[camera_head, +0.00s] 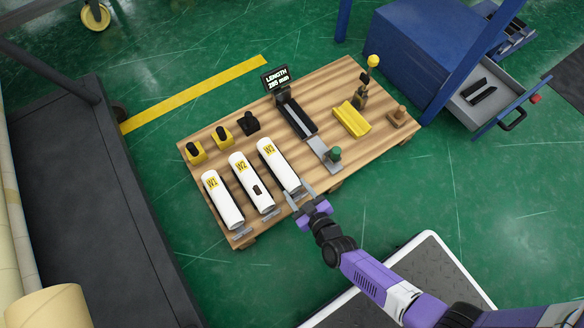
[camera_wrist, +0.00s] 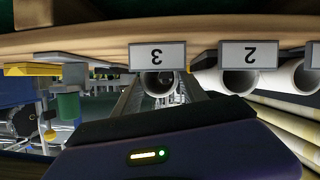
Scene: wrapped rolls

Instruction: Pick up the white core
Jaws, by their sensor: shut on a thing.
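Three white cores lie side by side on a wooden table (camera_head: 225,150), labelled W1 (camera_head: 222,200), W2 (camera_head: 250,180) and W3 (camera_head: 276,163). W2 has a dark spot on its upper side. My gripper (camera_head: 300,196) is at the near end of W3, with one finger on each side. In the wrist view, which is upside down, the open end of the W3 core (camera_wrist: 160,76) shows between my fingers (camera_wrist: 161,98), by the plate marked 3. My gripper is shut on this core, which still lies in line with the others. The finger contact itself is partly hidden.
W2's open end (camera_wrist: 238,80) is close beside my gripper. A green-knobbed device (camera_head: 334,155), a black length gauge (camera_head: 297,118), a yellow block (camera_head: 352,119) and a yellow-balled post (camera_head: 362,93) stand on the table. A blue cabinet (camera_head: 405,50) with an open drawer is behind right.

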